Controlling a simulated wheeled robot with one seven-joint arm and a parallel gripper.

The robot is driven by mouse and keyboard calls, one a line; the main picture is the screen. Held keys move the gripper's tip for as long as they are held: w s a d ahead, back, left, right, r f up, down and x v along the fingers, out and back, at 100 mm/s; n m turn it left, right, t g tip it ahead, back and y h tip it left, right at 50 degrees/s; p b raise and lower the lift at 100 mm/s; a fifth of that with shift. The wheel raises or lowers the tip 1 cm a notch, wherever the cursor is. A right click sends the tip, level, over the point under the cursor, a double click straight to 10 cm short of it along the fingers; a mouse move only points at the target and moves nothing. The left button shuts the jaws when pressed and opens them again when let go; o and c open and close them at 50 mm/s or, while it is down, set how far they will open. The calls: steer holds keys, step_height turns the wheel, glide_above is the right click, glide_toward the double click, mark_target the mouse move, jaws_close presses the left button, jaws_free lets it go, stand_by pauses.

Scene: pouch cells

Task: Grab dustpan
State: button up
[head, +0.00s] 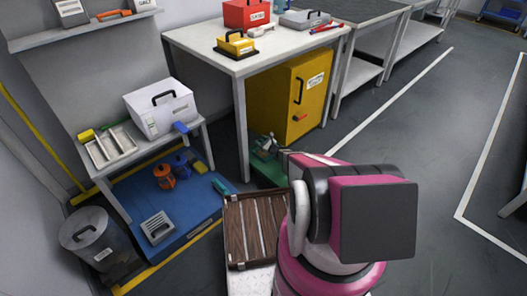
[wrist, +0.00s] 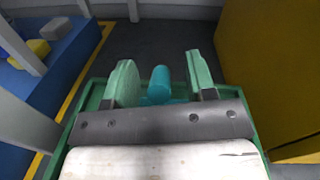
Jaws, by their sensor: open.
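A teal rounded handle (wrist: 160,80) shows between my fingers in the wrist view. It seems to belong to the dustpan, but the rest of that thing is hidden behind my gripper's bar. A green tray (wrist: 262,140) with a raised rim lies below my gripper. The green tray also shows in the head view (head: 272,181), partly hidden by my arm. My gripper (wrist: 162,80) is open, its pale green fingers on either side of the handle with a gap on each side. In the head view my gripper (head: 268,143) is small, above the tray.
A yellow cabinet (head: 283,98) stands close at the right, under the white bench. A bench leg (head: 241,130) rises at the left. A blue mat (head: 195,200) holds an orange container (head: 164,177) and a grey slotted thing (head: 158,227).

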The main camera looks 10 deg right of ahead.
jaws_close()
